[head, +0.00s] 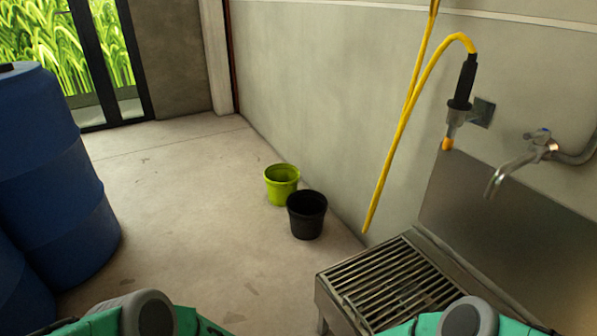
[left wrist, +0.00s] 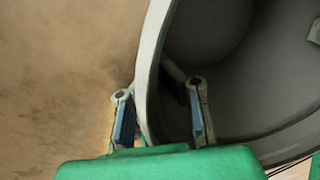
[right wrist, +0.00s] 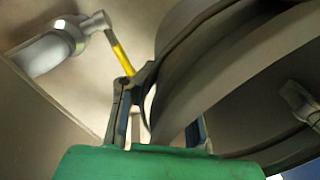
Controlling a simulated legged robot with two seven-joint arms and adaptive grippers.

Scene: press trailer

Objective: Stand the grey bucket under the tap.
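The grey bucket (left wrist: 235,75) shows from close up in the left wrist view, its inside facing me. Its wall also shows in the right wrist view (right wrist: 205,75). My left gripper (left wrist: 160,115) straddles the rim with fingers apart, one outside and one inside. My right gripper (right wrist: 163,120) straddles the opposite side of the rim, also with fingers spread. Some gap shows beside the outer fingers. The bucket is out of the head view, where only my arm parts show at the bottom. The metal tap (head: 515,168) juts from the wall over the slatted metal basin (head: 325,290).
A lime-green bucket (head: 282,187) and a black bucket (head: 307,217) stand on the floor by the wall. A yellow hose (head: 402,120) hangs near the basin. Blue barrels (head: 50,170) stand at left. A grey fitting with a yellow rod (right wrist: 118,52) shows in the right wrist view.

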